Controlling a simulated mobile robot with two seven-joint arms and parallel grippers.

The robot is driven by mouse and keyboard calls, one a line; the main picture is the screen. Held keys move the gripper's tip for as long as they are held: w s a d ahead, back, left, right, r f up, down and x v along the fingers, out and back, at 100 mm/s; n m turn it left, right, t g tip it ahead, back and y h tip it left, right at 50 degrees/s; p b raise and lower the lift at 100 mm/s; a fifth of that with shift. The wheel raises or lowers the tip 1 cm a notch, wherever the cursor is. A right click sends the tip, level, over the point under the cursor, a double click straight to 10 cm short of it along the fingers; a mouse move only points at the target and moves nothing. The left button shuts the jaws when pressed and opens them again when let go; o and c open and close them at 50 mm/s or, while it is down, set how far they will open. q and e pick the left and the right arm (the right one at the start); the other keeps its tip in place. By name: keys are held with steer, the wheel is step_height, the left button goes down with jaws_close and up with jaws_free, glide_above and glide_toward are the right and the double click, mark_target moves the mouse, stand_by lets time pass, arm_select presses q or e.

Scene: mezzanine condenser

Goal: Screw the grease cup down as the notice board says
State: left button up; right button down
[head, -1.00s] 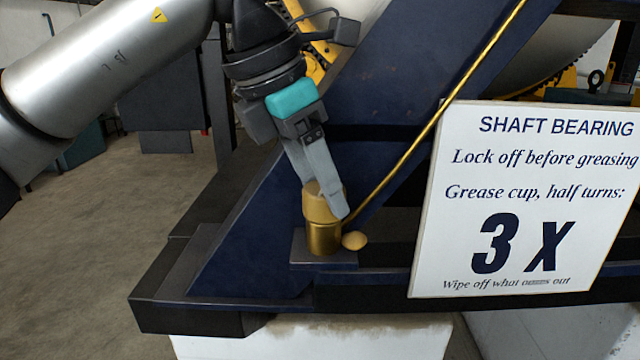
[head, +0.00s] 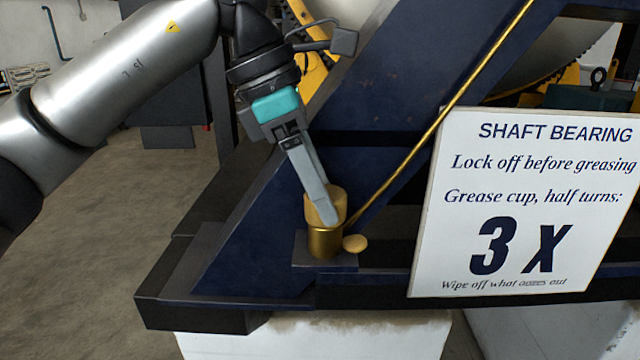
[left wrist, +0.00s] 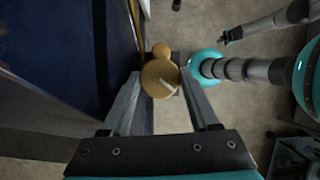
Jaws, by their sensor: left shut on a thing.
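The brass grease cup (head: 324,238) stands upright on a small dark ledge of the blue frame. Its cap also shows in the left wrist view (left wrist: 158,80), round, with a pale line across its top. My left gripper (head: 325,208) comes down on the cup from above, tilted, and is shut on its cap; in the left wrist view one finger lies on each side of the cap. A tan blob (head: 355,243) sits beside the cup's foot. The white notice board (head: 455,230) reads "Grease cup, half turns: 3 X", "Lock off before greasing" and "Wipe off what oozes out". My right gripper is not in the head view.
A thin brass pipe (head: 440,118) runs from beside the cup up to the right. The sloping blue frame (head: 255,235) rises behind the cup. Open concrete floor (head: 75,270) lies to the left.

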arm_select(q)
steer(key=o, duration=1.4)
steer(key=shift+s+r, duration=0.1)
steer(key=shift+c, duration=0.2)
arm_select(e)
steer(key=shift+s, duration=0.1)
arm_select(q)
steer(key=shift+r, duration=0.4)
steer(key=p+v, duration=0.5)
steer(key=v, duration=0.2)
steer(key=shift+a, duration=0.25)
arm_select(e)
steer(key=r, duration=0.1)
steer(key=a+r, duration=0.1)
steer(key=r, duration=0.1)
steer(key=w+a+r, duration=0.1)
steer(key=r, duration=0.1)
arm_select(q)
steer(key=shift+s, duration=0.1)
